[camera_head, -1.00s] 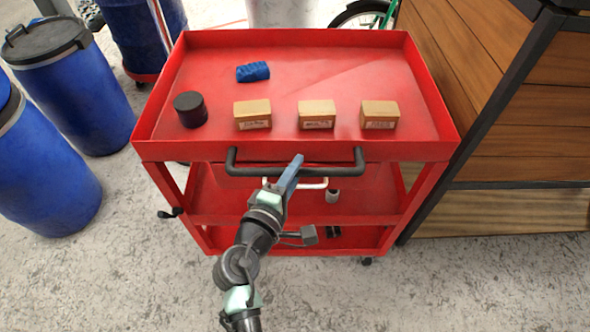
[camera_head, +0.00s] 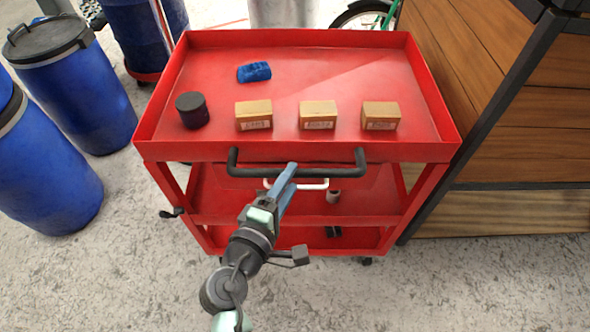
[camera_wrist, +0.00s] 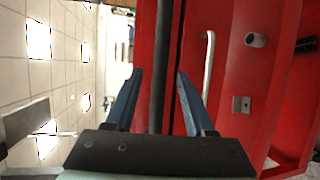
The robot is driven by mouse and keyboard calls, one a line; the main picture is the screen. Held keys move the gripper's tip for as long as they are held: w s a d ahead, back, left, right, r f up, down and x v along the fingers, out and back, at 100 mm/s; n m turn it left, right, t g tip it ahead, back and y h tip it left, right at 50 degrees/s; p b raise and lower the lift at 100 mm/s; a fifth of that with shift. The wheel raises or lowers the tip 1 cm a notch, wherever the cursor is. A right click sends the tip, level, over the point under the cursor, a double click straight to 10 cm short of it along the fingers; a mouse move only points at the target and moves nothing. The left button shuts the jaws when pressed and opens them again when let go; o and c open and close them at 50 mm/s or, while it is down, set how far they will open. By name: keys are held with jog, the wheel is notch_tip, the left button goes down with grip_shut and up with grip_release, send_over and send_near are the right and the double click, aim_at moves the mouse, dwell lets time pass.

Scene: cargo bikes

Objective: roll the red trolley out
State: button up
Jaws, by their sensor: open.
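The red trolley (camera_head: 305,207) stands upright on the floor in the middle of the head view, with a raised rim and shelves below. Its black handle bar (camera_head: 343,171) runs along the near side. My gripper (camera_head: 290,177) is at that bar, left of its middle. In the wrist view, my gripper (camera_wrist: 158,85) is open, with blue fingers spread on either side of the black bar (camera_wrist: 160,65). The bar shows between the fingers, and I see a gap on both sides of it. A white drawer handle (camera_wrist: 208,65) lies beyond the right finger.
Three small boxes (camera_head: 318,115), a black cylinder (camera_head: 192,110) and a blue cloth-like item (camera_head: 254,72) sit on the trolley top. Blue barrels (camera_head: 75,85) stand at left. A wooden-sided crate (camera_head: 530,120) is close on the right. The floor in front is clear.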

jog(key=v, duration=0.9)
jog(key=shift+r, duration=0.15)
jog(key=w+d+r+m+t+y, duration=0.1)
jog(key=w+r+m+t, duration=0.3)
jog(key=r, duration=1)
jog(key=w+d+r+m+t+y, duration=0.15)
jog(key=w+r+m, duration=0.4)
jog(key=r, duration=0.85)
jog(key=s+d+r+m+t+y, duration=0.1)
jog(key=s+r+m+t, duration=0.2)
jog(key=r, duration=0.6)
jog(key=s+d+r+t+y+p, duration=0.1)
jog(key=s+r+t, duration=0.1)
jog(key=s+r, duration=0.45)
jog(key=s+d+r+m+t+y, duration=0.1)
jog(key=s+r+m+t+y, duration=0.15)
jog(key=r, duration=0.85)
notch_tip(320, 180, up, 19)
jog(key=p, duration=2)
jog(key=shift+w+a+f+n+h, duration=0.2)
jog(key=shift+w+a+n+h, duration=0.1)
jog(key=shift+a+h, duration=0.1)
